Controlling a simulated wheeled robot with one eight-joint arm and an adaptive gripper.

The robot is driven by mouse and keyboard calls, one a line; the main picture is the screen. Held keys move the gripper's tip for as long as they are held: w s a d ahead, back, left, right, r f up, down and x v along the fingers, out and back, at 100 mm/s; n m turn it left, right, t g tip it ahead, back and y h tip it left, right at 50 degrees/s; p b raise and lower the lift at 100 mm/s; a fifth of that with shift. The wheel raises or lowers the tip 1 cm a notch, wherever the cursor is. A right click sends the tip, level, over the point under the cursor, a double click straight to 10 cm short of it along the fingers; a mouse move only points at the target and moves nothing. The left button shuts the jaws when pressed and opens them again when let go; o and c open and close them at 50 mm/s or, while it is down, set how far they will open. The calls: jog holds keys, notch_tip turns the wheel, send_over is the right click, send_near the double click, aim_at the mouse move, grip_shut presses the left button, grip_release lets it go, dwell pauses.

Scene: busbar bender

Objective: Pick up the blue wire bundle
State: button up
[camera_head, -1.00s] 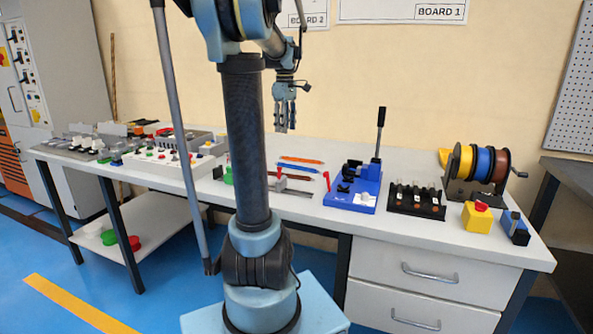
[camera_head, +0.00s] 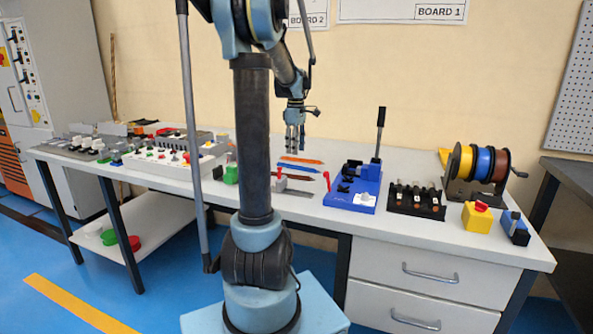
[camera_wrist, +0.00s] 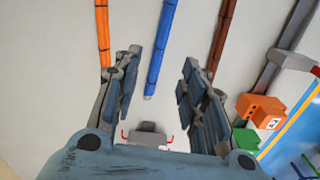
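The blue wire bundle (camera_wrist: 160,45) lies on the white table in the wrist view, between two other bundles, with its near end between my fingers in the picture. In the head view the blue bundle (camera_head: 297,167) lies between the orange and brown ones. My gripper (camera_wrist: 155,90) is open, its two fingers wide apart with nothing between them. In the head view my gripper (camera_head: 295,146) hangs above the table, over the far part near the bundles. The wrist view does not clearly show its height above the blue bundle.
An orange bundle (camera_wrist: 103,35) lies left of the blue one and a brown bundle (camera_wrist: 222,35) right of it. A blue bender (camera_head: 350,198) with an upright lever stands to the right. A terminal block stand (camera_head: 416,200) and wire spools (camera_head: 478,165) stand further right.

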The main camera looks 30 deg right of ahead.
aim_at(297, 167)
jog(key=shift+s+d+f, duration=0.1)
jog(key=shift+d+f, duration=0.05)
jog(key=shift+f, duration=1.65)
jog(key=shift+s+d+f, duration=0.1)
jog(key=shift+f, duration=1.7)
grip_shut()
